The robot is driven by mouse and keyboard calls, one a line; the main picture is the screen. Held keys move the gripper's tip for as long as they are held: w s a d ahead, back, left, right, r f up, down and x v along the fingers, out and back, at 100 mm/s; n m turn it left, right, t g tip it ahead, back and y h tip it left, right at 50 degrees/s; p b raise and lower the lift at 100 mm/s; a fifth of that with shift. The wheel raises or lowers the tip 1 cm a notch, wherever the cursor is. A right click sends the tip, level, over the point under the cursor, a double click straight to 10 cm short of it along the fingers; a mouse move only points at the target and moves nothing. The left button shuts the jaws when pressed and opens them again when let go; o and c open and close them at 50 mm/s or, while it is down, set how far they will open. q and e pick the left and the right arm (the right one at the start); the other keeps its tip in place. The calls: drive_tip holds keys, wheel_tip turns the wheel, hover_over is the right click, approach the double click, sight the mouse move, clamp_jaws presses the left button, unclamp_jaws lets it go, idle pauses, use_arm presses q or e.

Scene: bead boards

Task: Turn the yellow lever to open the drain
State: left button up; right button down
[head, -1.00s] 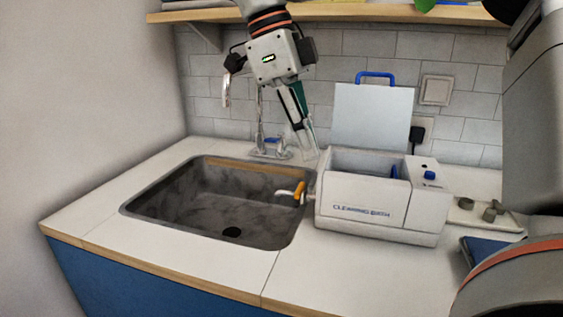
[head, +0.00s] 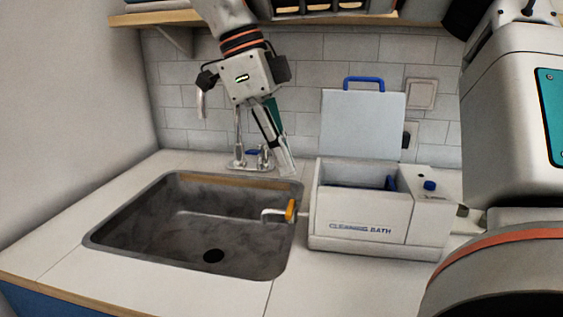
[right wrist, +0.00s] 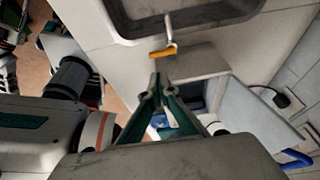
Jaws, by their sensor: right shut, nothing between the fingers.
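The yellow lever (head: 290,210) sits at the right rim of the dark sink (head: 100,232), with a silver rod pointing left over the basin. It also shows in the right wrist view (right wrist: 162,53), crosswise at the end of its rod. The drain (head: 213,256) is a dark round hole in the sink floor.
A white cleaning bath (head: 360,215) with a raised lid (head: 362,122) stands close to the right of the lever. A faucet (head: 240,150) is behind the sink. A shelf (head: 170,17) runs above. The counter (head: 60,205) left of the sink is clear.

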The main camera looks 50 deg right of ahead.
sight(290, 209)
drive_tip(key=b+x, duration=0.1)
drive_tip(key=x, duration=0.6)
drive_tip(key=shift+f+b, duration=0.2)
drive_tip(key=shift+b, duration=0.15)
drive_tip(key=shift+f, duration=0.1)
use_arm(q)
drive_tip(key=shift+w+d+r+n+t+h, duration=0.3)
drive_tip(key=shift+w+d+r+h, duration=0.1)
drive_tip(key=shift+w+d+r, duration=0.4)
drive_tip(key=shift+s+f, duration=0.15)
drive_tip(key=shift+s, duration=0.1)
